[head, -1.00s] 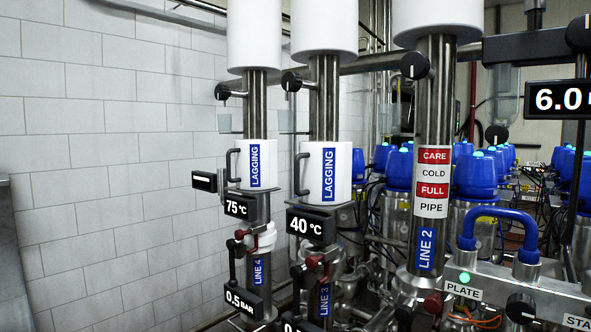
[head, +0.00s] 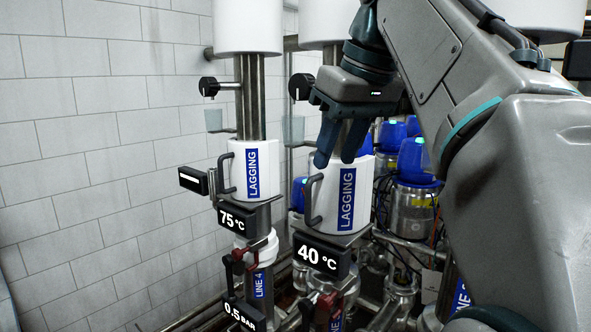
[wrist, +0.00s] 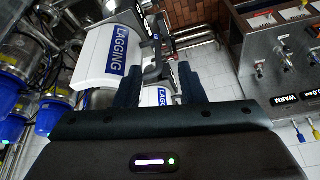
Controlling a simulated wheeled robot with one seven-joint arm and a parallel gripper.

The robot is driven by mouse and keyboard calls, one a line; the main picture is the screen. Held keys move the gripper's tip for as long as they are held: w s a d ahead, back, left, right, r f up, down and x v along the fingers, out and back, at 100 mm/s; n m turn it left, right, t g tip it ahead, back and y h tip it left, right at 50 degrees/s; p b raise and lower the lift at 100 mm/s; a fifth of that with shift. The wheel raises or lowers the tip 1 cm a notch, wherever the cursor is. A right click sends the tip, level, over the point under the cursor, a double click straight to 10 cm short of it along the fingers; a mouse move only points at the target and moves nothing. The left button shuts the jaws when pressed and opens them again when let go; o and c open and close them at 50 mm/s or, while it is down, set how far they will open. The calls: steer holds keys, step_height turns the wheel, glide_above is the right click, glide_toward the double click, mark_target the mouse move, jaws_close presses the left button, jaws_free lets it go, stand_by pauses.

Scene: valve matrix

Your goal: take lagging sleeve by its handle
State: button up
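Two white lagging sleeves with blue LAGGING labels sit on vertical pipes in the head view. The nearer sleeve (head: 328,200) is above the 40 °C display, with its dark handle (head: 313,202) on its left side. The farther sleeve (head: 255,171) is above the 75 °C display, with its handle (head: 224,173) also on the left. My gripper (head: 336,160) is open and empty, fingers pointing down, at the top of the nearer sleeve in the picture; contact cannot be told. In the wrist view my gripper (wrist: 159,80) has its fingers apart, beside a large sleeve (wrist: 100,55), with another sleeve (wrist: 157,95) seen between them.
The 40 °C display (head: 321,255) and 75 °C display (head: 240,217) jut out below the sleeves. Black knobs (head: 301,87) stick out above them. Blue-capped valves (head: 414,160) stand behind. A white tiled wall (head: 90,170) is at left. A panel (wrist: 275,60) shows in the wrist view.

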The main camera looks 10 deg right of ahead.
step_height(320, 180, up, 3)
steer(key=b, duration=0.1)
glide_above(310, 197)
steer(key=s+d, duration=0.1)
steer(key=s, duration=0.2)
step_height(310, 197, down, 7)
steer(key=shift+n, duration=0.4)
steer(key=shift+w+x, duration=0.2)
steer(key=shift+x, duration=1.15)
steer(key=shift+w+x, duration=0.25)
steer(key=shift+x, duration=1.1)
steer(key=shift+r, duration=0.15)
